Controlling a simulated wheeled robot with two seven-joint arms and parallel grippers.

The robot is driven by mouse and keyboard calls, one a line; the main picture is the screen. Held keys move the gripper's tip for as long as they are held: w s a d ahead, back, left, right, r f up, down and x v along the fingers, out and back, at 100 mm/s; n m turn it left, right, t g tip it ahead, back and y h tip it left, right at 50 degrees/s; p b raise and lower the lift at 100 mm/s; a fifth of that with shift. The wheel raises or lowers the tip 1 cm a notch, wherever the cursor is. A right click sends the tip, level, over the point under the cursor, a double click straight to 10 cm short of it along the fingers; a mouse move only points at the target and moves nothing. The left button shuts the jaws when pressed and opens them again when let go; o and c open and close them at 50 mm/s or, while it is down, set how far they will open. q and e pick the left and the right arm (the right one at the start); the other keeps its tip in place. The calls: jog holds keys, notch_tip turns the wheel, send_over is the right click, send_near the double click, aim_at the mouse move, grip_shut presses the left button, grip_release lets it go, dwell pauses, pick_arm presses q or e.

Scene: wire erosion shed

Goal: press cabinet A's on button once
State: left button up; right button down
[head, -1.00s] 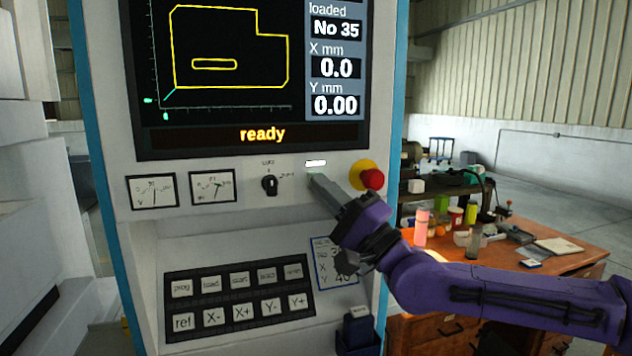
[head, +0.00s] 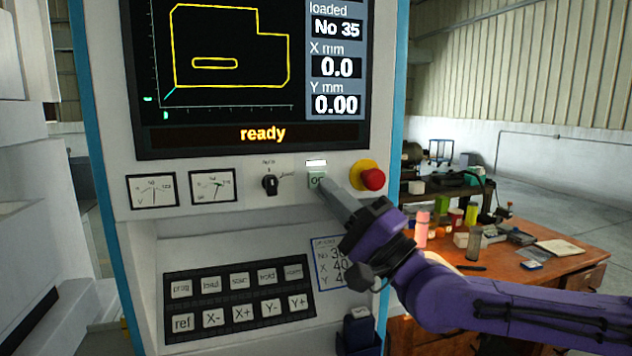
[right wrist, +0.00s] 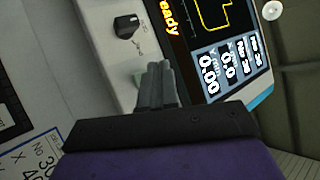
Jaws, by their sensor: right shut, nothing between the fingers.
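Cabinet A's white control panel (head: 110,170) fills the middle of the head view, and its screen (head: 220,75) reads "ready". The pale green on button (head: 316,181) sits below a small lit white lamp (head: 316,163). My right gripper (head: 326,185) is shut and empty, its fingertips just at the button's lower right and partly covering it. I cannot tell whether they touch it. In the right wrist view the shut fingers (right wrist: 157,70) point at the panel, and a bit of the green button (right wrist: 138,78) shows beside them. My left gripper is out of view.
A red emergency knob on a yellow base (head: 372,179) is close right of my fingers. A black rotary switch (head: 269,184) and two dial gauges (head: 213,186) are to the left. Black-framed keys (head: 240,297) are below. A cluttered wooden desk (head: 560,262) stands right.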

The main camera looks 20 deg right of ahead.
jog(key=s, duration=0.3)
jog(key=shift+s+d, duration=0.1)
dwell(0.5)
